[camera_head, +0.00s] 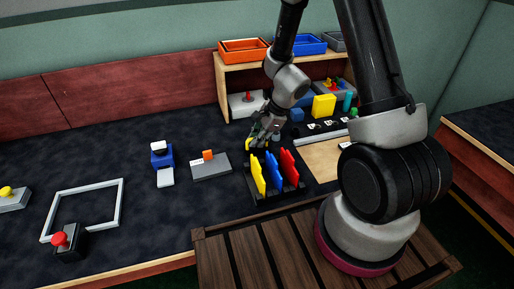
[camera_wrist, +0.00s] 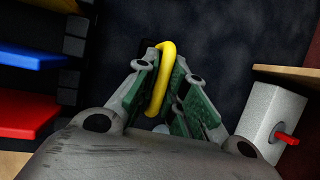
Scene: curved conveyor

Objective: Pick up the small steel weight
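My gripper (camera_head: 262,138) reaches down to the dark worktop behind the rack of coloured plates. In the wrist view its two green-padded fingers (camera_wrist: 168,85) stand close together. A yellow curved bar (camera_wrist: 167,60) runs between them, nearest the left pad; its yellow also shows beside the fingers in the head view (camera_head: 250,144). Whether the pads press on it is not clear. A small pale rounded thing (camera_wrist: 161,129) shows low between the fingers, mostly hidden by my gripper; I cannot tell whether it is the steel weight. No other steel weight is clearly identifiable.
A black rack (camera_head: 276,194) with yellow, blue and red plates stands just in front of my gripper. A wooden shelf (camera_head: 222,75) with orange and blue trays is behind. A grey box with a red knob (camera_wrist: 271,118) is at right in the wrist view. The left worktop has free room.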

